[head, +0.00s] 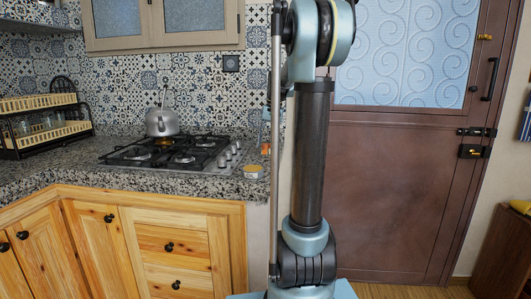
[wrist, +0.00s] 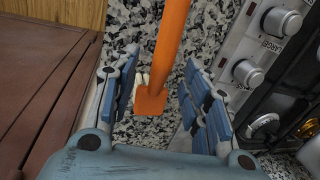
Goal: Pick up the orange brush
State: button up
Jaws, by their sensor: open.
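The orange brush (wrist: 168,55) shows in the wrist view as a long orange bar. It runs from the top edge down to a wider squared end near the middle. It lies over the speckled granite counter (wrist: 140,30), and its far end is cut off by the frame. My gripper (wrist: 160,66) is open, with blue-padded fingers on either side of the brush. Gaps show between the brush and both fingers. I cannot tell how far the brush is below the fingers.
The gas stove (head: 175,152) with a kettle (head: 161,122) stands left of my arm. Its knobs (wrist: 281,22) are close on the right in the wrist view. A brown door (head: 385,190) is at right.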

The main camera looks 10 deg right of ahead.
aim_at(265, 145)
jog(key=shift+a+f, duration=0.2)
jog(key=shift+f, duration=1.2)
grip_shut()
jog(key=shift+r, duration=0.1)
notch_tip(265, 145, up, 10)
jog(key=shift+f, duration=0.1)
